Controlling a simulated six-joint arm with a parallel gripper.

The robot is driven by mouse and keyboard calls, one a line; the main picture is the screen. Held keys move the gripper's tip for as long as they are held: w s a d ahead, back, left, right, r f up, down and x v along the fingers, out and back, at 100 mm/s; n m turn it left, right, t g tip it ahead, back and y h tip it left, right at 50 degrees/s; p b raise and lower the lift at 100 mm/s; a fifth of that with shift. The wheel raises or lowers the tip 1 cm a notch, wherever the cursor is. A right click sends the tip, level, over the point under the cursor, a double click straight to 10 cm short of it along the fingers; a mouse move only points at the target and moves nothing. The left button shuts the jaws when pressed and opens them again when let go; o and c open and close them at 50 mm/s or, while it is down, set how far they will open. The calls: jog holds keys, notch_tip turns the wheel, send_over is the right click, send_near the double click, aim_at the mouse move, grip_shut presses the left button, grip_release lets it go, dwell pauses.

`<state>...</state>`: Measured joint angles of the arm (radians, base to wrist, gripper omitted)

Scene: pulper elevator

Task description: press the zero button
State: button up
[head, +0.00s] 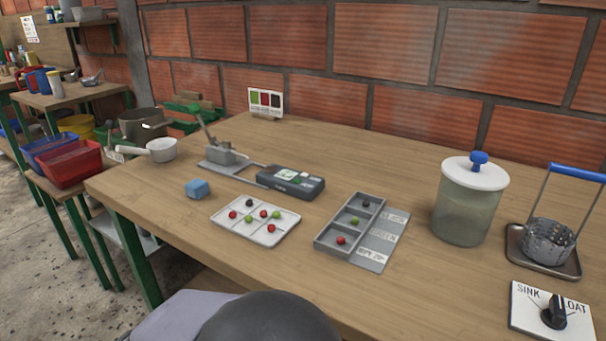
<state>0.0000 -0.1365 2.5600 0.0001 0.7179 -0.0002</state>
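A dark box-shaped device (290,182) lies near the middle of the wooden table. Its top has a pale panel with small green and white marks, and pale lettering shows on its front face. It may carry the zero button, but the labels are too small to read. A thin bar joins it to a grey metal stand (222,160) on its left, with a lever tilted up. My gripper is not in view; only a dark rounded part and a grey-purple part, likely of my arm, show at the bottom edge.
A lidded jar (463,215), a wire basket (548,243) and a SINK/FLOAT dial (552,315) stand right. A white pan (162,149) sits left.

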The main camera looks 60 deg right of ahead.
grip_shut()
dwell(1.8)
